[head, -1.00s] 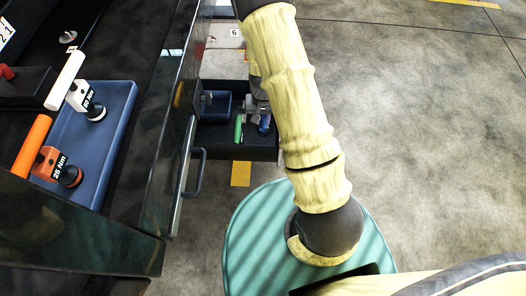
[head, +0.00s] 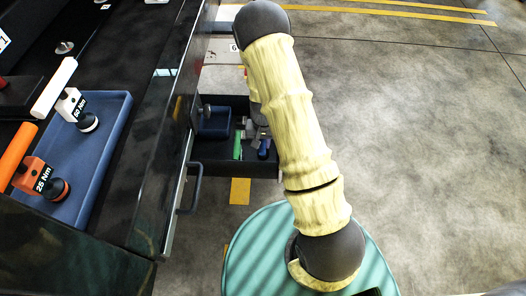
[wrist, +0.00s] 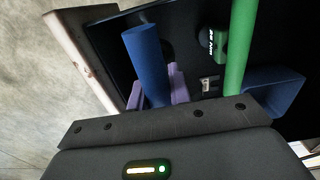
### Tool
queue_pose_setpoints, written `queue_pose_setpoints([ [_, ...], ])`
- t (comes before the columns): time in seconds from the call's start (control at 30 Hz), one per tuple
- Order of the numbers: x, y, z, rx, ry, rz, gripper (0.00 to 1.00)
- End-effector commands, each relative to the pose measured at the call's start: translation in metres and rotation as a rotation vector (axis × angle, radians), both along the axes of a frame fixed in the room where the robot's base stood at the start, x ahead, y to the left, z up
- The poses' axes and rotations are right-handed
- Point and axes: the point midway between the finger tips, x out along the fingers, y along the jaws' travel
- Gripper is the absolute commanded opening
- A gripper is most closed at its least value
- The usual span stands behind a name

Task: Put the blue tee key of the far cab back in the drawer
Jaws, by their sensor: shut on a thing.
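My gripper (wrist: 157,94) has purple fingers shut on the blue tee key (wrist: 144,52), whose thick blue handle shows between them in the wrist view. In the head view the blue key (head: 264,149) shows at the right part of the open dark drawer (head: 235,171). I cannot tell whether the key touches the drawer floor. A green tee key (head: 238,146) lies in the drawer to the left of the blue one; it also shows in the wrist view (wrist: 240,50). My arm hides part of the drawer's right side.
A blue bin (head: 214,122) sits at the drawer's left. The near trolley top at left carries a blue tray (head: 97,150) with white 50 Nm and orange 25 Nm tools. A handle (head: 195,190) juts from its side. Open floor lies to the right.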

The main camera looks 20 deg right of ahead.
Motion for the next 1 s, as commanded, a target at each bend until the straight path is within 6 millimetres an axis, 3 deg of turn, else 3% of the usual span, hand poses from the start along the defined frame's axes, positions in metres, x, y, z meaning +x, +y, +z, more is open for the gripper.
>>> queue_pose_setpoints([
  [0.17, 0.000, 0.000, -0.001, 0.000, 0.000, 0.000, 0.00],
  [0.5, 0.000, 0.000, -0.049, 0.000, 0.000, 0.000, 0.00],
  [0.93, 0.000, 0.000, -0.052, 0.000, -0.001, 0.000, 0.00],
  [0.97, 0.000, 0.000, -0.052, 0.000, 0.000, 0.000, 0.22],
  [1.0, 0.000, 0.000, -0.052, 0.000, 0.000, 0.000, 0.29],
])
